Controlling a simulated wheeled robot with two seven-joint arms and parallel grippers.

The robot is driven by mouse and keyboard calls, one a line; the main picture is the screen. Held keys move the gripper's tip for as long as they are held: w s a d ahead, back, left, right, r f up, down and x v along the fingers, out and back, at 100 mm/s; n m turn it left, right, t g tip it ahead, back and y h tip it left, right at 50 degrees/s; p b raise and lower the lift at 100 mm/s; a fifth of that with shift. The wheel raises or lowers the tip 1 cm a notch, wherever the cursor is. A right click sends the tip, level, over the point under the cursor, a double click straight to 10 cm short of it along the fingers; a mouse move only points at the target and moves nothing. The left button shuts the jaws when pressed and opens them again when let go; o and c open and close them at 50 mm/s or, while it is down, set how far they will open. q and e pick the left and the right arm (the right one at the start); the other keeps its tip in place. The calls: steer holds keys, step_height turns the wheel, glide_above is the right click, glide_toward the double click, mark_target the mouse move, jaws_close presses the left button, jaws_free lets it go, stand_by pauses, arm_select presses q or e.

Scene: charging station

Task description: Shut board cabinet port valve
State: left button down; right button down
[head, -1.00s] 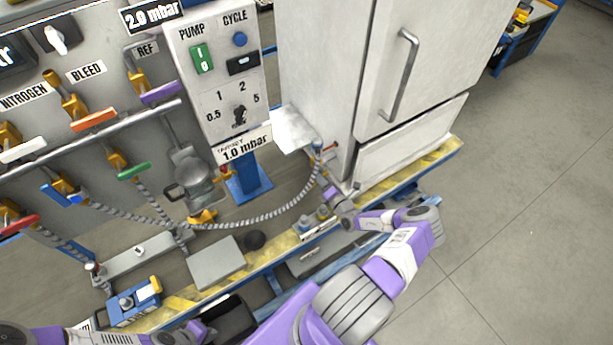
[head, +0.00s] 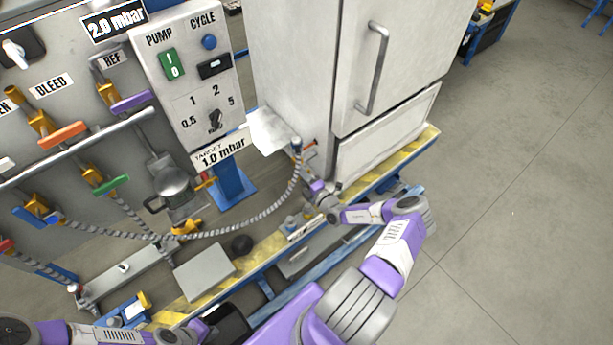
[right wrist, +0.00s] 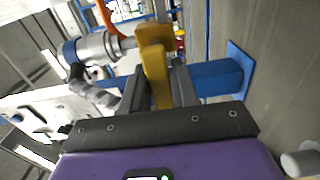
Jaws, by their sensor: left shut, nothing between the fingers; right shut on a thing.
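The white cabinet (head: 295,65) stands in the upper middle of the head view. At its lower left side is a port fitting with a small orange-red handle (head: 309,143) and a ribbed hose (head: 270,213). My right gripper (head: 313,184) is just below this fitting. In the right wrist view my right gripper (right wrist: 160,92) is shut on a yellow valve handle (right wrist: 153,60). Behind it are a silver pipe fitting (right wrist: 98,47) and an orange part (right wrist: 105,17). My left gripper (head: 203,331) is low in the head view, shut and empty; its fingertips are hard to make out.
A panel with several coloured valve levers (head: 63,135) fills the left. A pump control box (head: 185,85) stands beside the cabinet. Open floor (head: 530,200) is on the right.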

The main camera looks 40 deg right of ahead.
steer(key=shift+a, duration=0.15)
steer(key=c, duration=1)
jaws_free()
steer(key=shift+o, duration=0.2)
steer(key=shift+s, duration=0.1)
steer(key=s, duration=0.7)
steer(key=shift+s+a+p, duration=0.15)
steer(key=shift+a+p, duration=0.1)
steer(key=shift+p, duration=0.15)
